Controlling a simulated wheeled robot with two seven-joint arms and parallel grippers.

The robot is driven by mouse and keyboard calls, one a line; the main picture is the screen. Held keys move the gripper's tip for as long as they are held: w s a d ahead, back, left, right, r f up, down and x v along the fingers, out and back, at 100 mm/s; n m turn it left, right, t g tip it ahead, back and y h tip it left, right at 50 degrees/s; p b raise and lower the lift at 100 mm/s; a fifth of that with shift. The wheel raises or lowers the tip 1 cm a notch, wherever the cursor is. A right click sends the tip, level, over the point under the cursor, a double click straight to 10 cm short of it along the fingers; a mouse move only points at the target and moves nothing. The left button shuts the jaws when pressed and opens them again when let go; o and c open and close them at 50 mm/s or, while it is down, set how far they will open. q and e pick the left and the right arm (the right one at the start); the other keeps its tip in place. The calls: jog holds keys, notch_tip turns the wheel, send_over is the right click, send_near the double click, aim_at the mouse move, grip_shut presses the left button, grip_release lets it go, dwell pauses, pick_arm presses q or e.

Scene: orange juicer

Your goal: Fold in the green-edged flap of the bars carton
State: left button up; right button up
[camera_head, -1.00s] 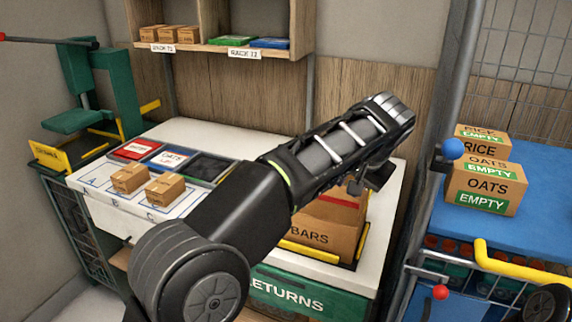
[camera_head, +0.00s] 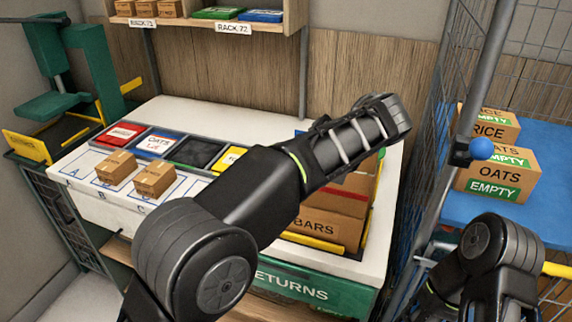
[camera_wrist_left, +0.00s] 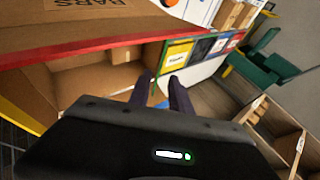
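The brown bars carton (camera_head: 328,222) stands on the white bench, partly hidden by my left arm. A red-edged flap (camera_head: 347,203) shows on its front side. In the left wrist view, the red-edged panel (camera_wrist_left: 100,44) crosses above brown cardboard surfaces (camera_wrist_left: 90,82). My left gripper (camera_wrist_left: 162,92) shows two dark fingers apart, with nothing visibly held, close to the carton. In the head view it is hidden behind the wrist. My right arm is at lower right; its gripper is not visible.
A yellow guide (camera_head: 312,242) runs along the carton's front. Two small boxes (camera_head: 154,179) and coloured card slots (camera_head: 195,152) lie left on the bench. Cartons marked EMPTY (camera_head: 498,180) stand on the blue surface at right, behind a grey post and wire cage.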

pick_arm(q)
jog(key=shift+d, duration=0.1)
jog(key=shift+p+x, duration=0.4)
jog(key=shift+x, duration=3.55)
grip_shut()
